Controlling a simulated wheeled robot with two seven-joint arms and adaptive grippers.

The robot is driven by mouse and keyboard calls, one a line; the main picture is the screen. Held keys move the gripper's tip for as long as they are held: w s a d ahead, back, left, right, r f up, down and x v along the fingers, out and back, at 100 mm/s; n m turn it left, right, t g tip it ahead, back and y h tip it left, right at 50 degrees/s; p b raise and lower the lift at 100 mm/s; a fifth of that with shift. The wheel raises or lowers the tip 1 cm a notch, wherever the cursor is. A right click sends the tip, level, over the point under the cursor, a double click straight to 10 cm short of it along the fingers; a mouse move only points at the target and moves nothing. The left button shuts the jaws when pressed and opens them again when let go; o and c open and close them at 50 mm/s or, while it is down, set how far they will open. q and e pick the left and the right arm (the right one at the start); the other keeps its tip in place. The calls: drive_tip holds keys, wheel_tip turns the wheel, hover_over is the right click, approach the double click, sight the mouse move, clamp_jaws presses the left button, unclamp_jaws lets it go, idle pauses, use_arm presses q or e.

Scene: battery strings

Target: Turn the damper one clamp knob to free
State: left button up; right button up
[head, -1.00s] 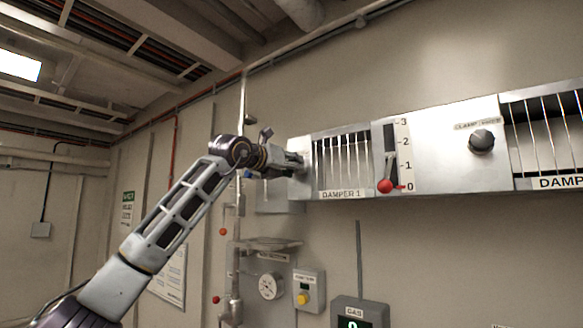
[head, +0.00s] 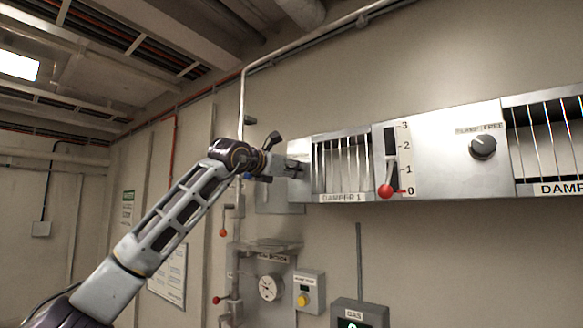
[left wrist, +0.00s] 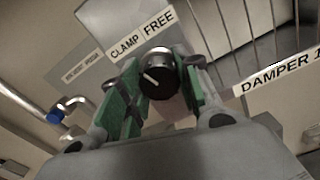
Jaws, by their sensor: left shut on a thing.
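The damper one clamp knob (left wrist: 157,75) is dark and round with a white pointer line. It sits below the labels CLAMP (left wrist: 125,47) and FREE (left wrist: 159,20) in the left wrist view. The line slants toward the upper left, on the CLAMP side. My left gripper (left wrist: 160,88) is shut on the knob, with a green-padded finger on either side. My right gripper is not in view.
Right of the damper one strings stands a red-ended lever (head: 386,191) beside a 0 to 3 scale. A second clamp knob (head: 483,147) is farther right. A pipe (left wrist: 75,104) with a blue fitting runs left of the gripper. Gauges and boxes hang below.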

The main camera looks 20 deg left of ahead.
use_arm(q)
drive_tip(key=m+p, duration=0.1)
drive_tip(key=m, duration=0.4)
drive_tip(key=shift+w+p, duration=0.1)
drive_tip(key=shift+p, duration=0.2)
drive_tip(key=m+p, duration=0.1)
drive_tip(key=m, duration=0.2)
drive_tip(key=m+p, duration=0.1)
drive_tip(key=m, duration=0.2)
drive_tip(key=shift+f+m, duration=0.1)
drive_tip(key=shift+m, duration=0.7)
drive_tip(key=o, duration=0.9)
drive_tip(key=shift+o, duration=0.2)
drive_tip(key=shift+f, duration=0.2)
